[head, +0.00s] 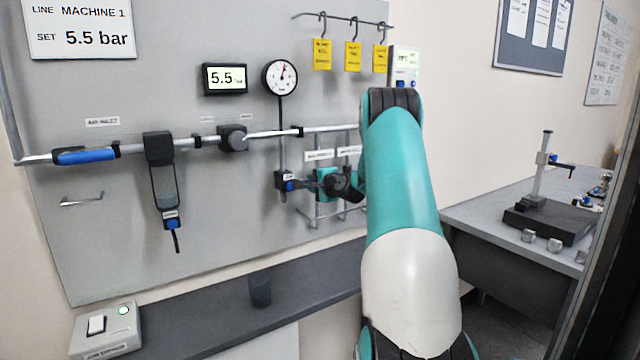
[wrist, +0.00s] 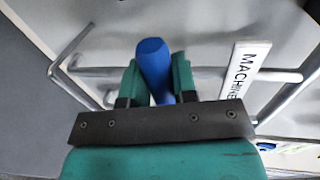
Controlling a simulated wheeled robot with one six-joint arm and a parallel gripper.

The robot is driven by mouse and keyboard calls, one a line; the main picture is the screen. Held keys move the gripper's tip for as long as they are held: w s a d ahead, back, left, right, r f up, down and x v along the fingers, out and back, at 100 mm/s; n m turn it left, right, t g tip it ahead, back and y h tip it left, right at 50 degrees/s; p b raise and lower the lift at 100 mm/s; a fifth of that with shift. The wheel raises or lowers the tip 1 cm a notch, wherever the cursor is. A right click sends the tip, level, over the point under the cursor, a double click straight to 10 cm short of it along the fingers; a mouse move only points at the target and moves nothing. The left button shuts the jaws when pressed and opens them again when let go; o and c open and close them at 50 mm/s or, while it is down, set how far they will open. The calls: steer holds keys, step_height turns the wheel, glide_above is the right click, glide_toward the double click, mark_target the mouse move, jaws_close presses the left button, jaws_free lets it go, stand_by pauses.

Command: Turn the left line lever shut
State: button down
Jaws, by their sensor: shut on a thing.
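The lever (wrist: 152,55) is a blue handle in the wrist view, standing between my gripper's two teal fingers. My gripper (wrist: 157,80) is shut on it, with the lever's end sticking out past the fingertips. In the head view my gripper (head: 312,183) is at the left drop pipe, below the left white line label (head: 319,155). The lever is hidden there behind my gripper and wrist. In the wrist view a white label (wrist: 245,70) reading "MACHINE" lies just right of the fingers; its number is cut off.
A second label (head: 349,150) and drop pipe stand close to the right. A round gauge (head: 280,77) hangs above, with a vertical tube and small blue-marked fitting (head: 288,183) left of my gripper. A dark shelf (head: 210,325) runs below; a bench (head: 470,212) stands right.

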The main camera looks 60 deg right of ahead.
steer(key=shift+s+d, duration=0.1)
steer(key=c, duration=0.9)
jaws_free()
steer(key=shift+b+v, duration=2.7)
steer(key=shift+v, duration=5.95)
steer(key=shift+r, duration=0.1)
